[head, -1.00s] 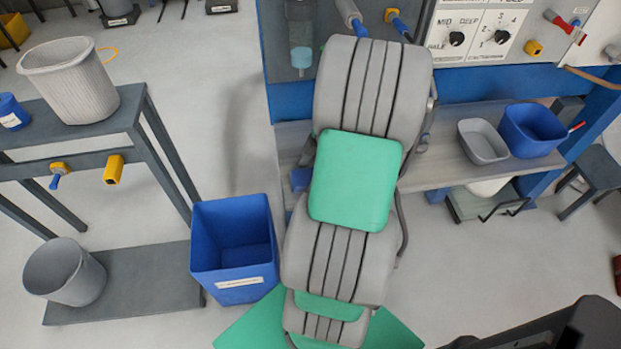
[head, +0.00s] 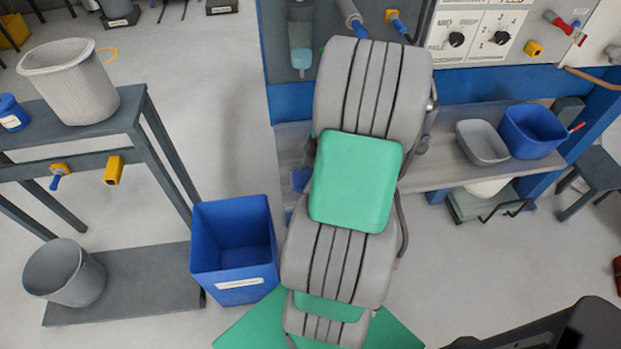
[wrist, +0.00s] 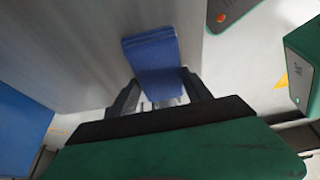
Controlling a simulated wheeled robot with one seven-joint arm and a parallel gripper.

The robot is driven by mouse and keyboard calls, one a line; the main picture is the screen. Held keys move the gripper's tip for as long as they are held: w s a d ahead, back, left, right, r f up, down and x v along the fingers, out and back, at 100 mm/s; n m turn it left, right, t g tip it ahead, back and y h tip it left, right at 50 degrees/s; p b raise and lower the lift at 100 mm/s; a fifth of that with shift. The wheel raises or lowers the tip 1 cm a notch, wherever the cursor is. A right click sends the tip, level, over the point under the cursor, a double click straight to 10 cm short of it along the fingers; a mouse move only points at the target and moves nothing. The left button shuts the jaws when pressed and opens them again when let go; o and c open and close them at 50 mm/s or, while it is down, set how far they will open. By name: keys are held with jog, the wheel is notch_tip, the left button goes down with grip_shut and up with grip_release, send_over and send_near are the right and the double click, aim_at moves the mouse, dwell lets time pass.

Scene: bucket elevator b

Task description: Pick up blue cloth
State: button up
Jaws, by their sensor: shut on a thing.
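The blue cloth (wrist: 152,50) looks like a folded, flat-sided block in the wrist view. It lies between the two dark fingers of my gripper (wrist: 162,92), which are shut on its near end. The far part of the cloth sticks out beyond the fingers, over the grey surface. I cannot tell whether it touches that surface. In the head view a small blue patch (head: 300,180), likely the cloth, shows beside my arm at the grey shelf (head: 440,172). My gripper is hidden behind my arm there.
A grey bin (head: 482,142) and a blue bin (head: 532,130) stand on the shelf to the right. A tall blue bin (head: 236,250) stands on the floor left of my arm. A dark rack (head: 140,282) is further left.

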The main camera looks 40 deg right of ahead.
aim_at(302, 177)
jog(key=shift+r+p, duration=0.45)
jog(key=shift+p, duration=0.05)
notch_tip(302, 177, up, 3)
jog(key=shift+d+b, duration=0.15)
jog(key=shift+b, duration=0.35)
jog(key=s+r, duration=0.1)
jog(key=s+d+r, duration=0.1)
jog(key=r, duration=0.1)
jog(key=s+d+r, duration=0.1)
jog(key=shift+s+d+r, duration=0.2)
jog(key=shift+s+r, duration=0.1)
jog(key=shift+r, duration=0.1)
jog(key=s+d+r, duration=0.1)
jog(key=s, duration=0.1)
jog(key=s+d+r, duration=0.2)
jog(key=s, duration=0.1)
jog(key=s+d+r, duration=0.1)
jog(key=s+d, duration=0.1)
jog(key=s, duration=0.1)
jog(key=shift+r, duration=0.4)
